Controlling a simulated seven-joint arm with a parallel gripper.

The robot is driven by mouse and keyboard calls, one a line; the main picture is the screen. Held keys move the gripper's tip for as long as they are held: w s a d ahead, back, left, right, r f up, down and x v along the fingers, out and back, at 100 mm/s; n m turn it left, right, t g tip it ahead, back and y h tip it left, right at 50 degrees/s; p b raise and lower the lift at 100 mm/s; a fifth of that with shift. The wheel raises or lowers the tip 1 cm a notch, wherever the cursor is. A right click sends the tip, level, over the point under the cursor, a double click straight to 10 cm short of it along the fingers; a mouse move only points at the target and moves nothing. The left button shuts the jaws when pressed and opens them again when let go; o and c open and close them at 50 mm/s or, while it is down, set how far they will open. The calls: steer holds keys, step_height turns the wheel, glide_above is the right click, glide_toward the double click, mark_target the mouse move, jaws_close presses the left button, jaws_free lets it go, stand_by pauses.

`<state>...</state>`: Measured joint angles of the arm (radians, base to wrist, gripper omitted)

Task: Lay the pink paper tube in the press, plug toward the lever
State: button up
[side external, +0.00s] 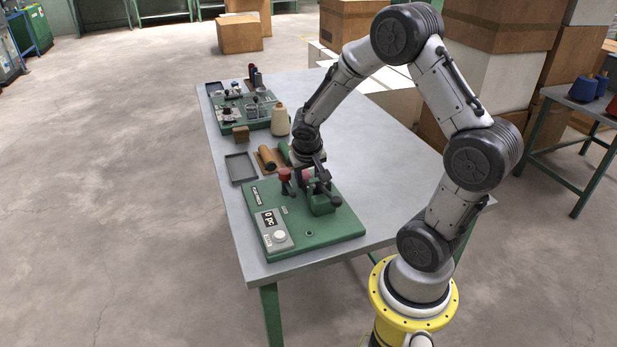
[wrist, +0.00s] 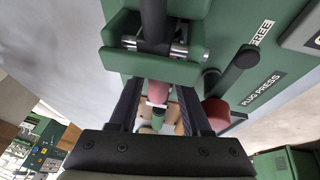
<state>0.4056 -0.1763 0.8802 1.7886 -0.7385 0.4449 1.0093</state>
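The pink paper tube (wrist: 158,92) shows between my gripper's dark fingers in the wrist view, with a pale band at its near end. A bit of pink also shows beneath my gripper (side external: 308,176) in the side view. My gripper appears shut on the tube, low over the green press (side external: 322,234); its fingertips are partly hidden. The press's green block (wrist: 150,68) with metal pins fills the upper middle of the wrist view. The lever's red knob (wrist: 216,112) is right of the fingers. I cannot tell the plug end or whether the tube touches the press.
A brown rack with a brown tube (side external: 266,158) and a green tube (side external: 284,152) lies just behind the press. A dark tray (side external: 240,168) is to its left. The table's right side is clear.

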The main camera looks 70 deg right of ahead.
steer(key=v, duration=1.2)
steer(key=s+a+r+n+t+y, duration=0.2)
steer(key=s+a+r+n, duration=0.1)
steer(key=s+a, duration=0.3)
steer(key=s+a+r+n+t+y, duration=0.1)
steer(key=s+a+r+n+y, duration=0.1)
steer(key=s+a+r+n, duration=0.2)
steer(key=s+a+n, duration=0.1)
steer(key=s+a, duration=0.2)
steer(key=a, duration=0.3)
steer(key=shift+s+n+t, duration=0.25)
steer(key=shift+n+t, duration=0.15)
steer(key=shift+r, duration=0.15)
